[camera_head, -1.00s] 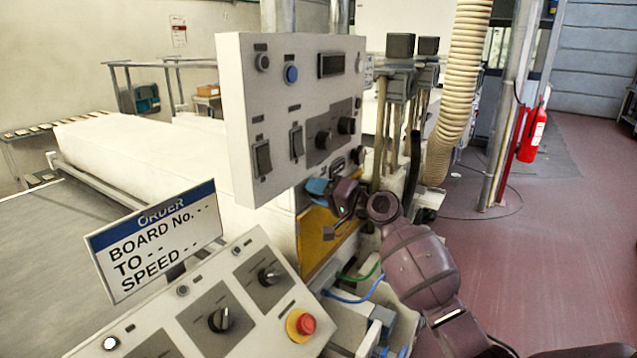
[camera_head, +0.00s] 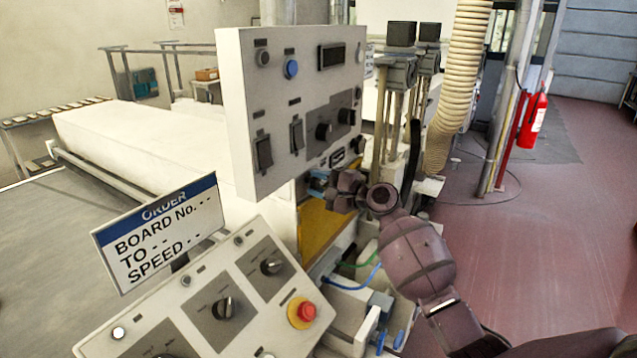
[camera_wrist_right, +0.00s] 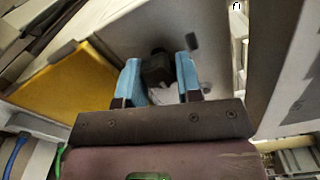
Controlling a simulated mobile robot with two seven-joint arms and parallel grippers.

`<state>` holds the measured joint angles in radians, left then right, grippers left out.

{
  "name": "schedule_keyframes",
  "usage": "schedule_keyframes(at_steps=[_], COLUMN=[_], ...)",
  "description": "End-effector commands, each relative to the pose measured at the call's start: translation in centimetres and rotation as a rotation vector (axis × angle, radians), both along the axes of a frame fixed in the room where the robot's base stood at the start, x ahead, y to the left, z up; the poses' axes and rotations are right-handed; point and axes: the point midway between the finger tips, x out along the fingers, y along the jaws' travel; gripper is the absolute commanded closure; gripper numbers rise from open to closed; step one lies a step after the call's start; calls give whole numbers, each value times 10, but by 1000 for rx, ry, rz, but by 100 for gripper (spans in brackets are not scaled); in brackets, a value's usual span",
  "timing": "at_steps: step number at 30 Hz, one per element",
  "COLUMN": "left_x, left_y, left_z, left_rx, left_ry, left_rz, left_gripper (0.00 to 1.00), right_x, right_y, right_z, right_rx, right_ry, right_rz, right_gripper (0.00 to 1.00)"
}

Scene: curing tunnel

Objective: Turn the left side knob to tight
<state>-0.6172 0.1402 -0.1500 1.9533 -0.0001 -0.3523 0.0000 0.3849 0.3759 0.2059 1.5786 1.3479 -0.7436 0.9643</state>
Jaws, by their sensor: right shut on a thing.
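My right gripper (camera_head: 318,182) reaches in under the lower right edge of the upright control panel (camera_head: 285,95). In the right wrist view its blue fingers (camera_wrist_right: 160,80) are shut on a black knob (camera_wrist_right: 157,66), one finger on each side. The knob stands on a grey surface behind it. A pale patch shows between the fingers below the knob. In the head view the gripped knob is hidden, so I cannot read its setting or tell which side knob it is. Two black knobs on the panel's front (camera_head: 335,123) are untouched. My left gripper is out of view.
A sloped console (camera_head: 215,300) with black knobs and a red stop button (camera_head: 306,311) stands in front. An order sign (camera_head: 158,232) rises behind it. A yellow plate (camera_head: 320,228), cables and a ribbed hose (camera_head: 458,80) are near my right arm.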

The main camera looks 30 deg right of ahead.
Motion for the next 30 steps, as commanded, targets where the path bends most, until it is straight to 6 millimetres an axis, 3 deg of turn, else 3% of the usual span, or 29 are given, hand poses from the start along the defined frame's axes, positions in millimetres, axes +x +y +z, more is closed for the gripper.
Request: schedule_keyframes(at_steps=[19, 20, 24, 30], left_x=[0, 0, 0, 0], left_y=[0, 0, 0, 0], left_z=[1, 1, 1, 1], left_rx=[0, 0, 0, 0], left_ry=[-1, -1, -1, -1], left_rz=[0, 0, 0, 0], left_gripper=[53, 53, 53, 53], right_x=[0, 0, 0, 0], right_y=[-1, -1, 0, 0], right_z=[0, 0, 0, 0], right_rx=[44, 44, 43, 42], right_ry=[26, 26, 26, 25], right_rz=[-1, -1, -1, 0], right_gripper=[91, 64, 43, 42])
